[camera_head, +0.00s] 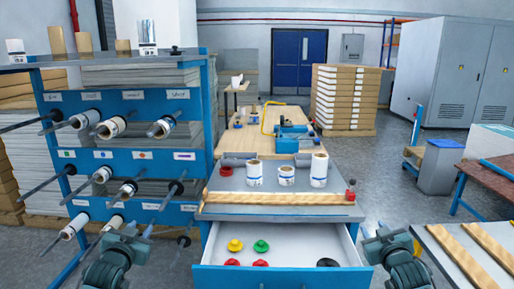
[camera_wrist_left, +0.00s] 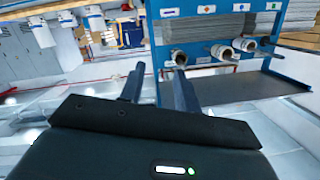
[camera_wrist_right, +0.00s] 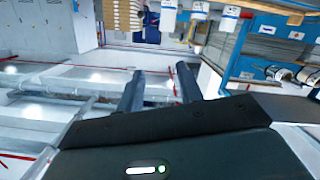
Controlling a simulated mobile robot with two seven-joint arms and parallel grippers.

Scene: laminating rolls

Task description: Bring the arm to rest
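My left gripper (camera_head: 138,231) is at the lower left of the head view, in front of the blue roll rack. The left wrist view shows its two fingers (camera_wrist_left: 158,74) apart with nothing between them. My right gripper (camera_head: 375,232) is at the lower right of the head view, beside the open drawer's right front corner. The right wrist view shows its fingers (camera_wrist_right: 160,76) apart and empty. Both arms are held raised, and neither gripper visibly touches anything.
The blue rack (camera_head: 130,162) holds several rolls on rods sticking out. A workbench (camera_head: 225,211) bears white rolls (camera_head: 286,175) and a wooden strip (camera_head: 280,198). Its open drawer (camera_head: 285,279) holds coloured knobs (camera_head: 261,246). Wooden strips lie on a table (camera_head: 445,258) at right.

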